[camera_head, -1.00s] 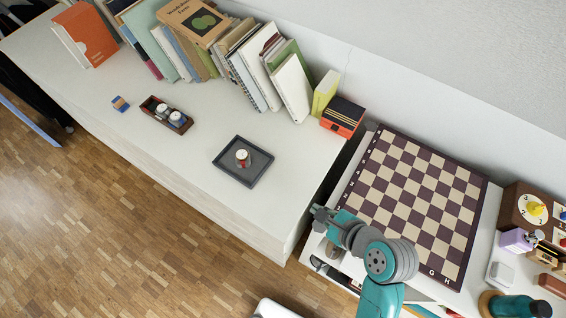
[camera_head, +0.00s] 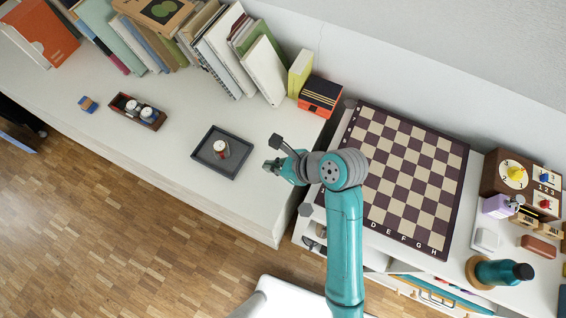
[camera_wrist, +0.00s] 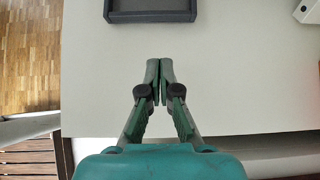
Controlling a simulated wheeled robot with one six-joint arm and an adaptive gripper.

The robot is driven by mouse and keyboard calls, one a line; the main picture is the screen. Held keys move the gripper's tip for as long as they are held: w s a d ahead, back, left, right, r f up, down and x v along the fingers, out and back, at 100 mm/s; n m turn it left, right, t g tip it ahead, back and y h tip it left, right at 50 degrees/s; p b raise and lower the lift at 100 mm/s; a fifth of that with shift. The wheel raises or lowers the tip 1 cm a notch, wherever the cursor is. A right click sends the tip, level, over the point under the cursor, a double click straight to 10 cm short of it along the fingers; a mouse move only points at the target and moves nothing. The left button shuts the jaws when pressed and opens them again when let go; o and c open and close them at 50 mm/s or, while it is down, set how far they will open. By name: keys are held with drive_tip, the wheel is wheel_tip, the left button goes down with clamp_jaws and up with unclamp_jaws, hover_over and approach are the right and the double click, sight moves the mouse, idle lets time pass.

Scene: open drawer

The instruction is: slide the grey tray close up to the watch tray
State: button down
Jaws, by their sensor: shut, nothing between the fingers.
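The grey tray (camera_head: 236,167) lies on the white cabinet top and holds a small round red and white item (camera_head: 221,148). In the wrist view the near edge of the grey tray (camera_wrist: 150,17) shows at the top. The watch tray (camera_head: 157,122), a dark brown box with watches in it, lies to the upper left of the grey tray, with bare surface between them. My gripper (camera_head: 269,167) is just right of the grey tray, apart from it. In the wrist view my gripper (camera_wrist: 160,63) is shut and empty, its fingertips pointing toward the tray.
A row of books (camera_head: 205,55) stands along the wall behind. A chessboard (camera_head: 405,180) lies on a surface to the right.

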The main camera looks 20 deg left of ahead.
sight(205, 140)
drive_tip(key=a, duration=0.2)
drive_tip(key=a+f, duration=0.1)
drive_tip(key=shift+w+a+f, duration=0.1)
drive_tip(key=shift+a+f, duration=0.1)
drive_tip(key=shift+a, duration=0.2)
drive_tip(key=shift+w+a, duration=0.1)
drive_tip(key=shift+a, duration=0.7)
drive_tip(key=a, duration=0.9)
drive_tip(key=w+a, duration=0.1)
drive_tip(key=a, duration=0.4)
drive_tip(key=shift+a+f, duration=0.1)
drive_tip(key=shift+a, duration=0.2)
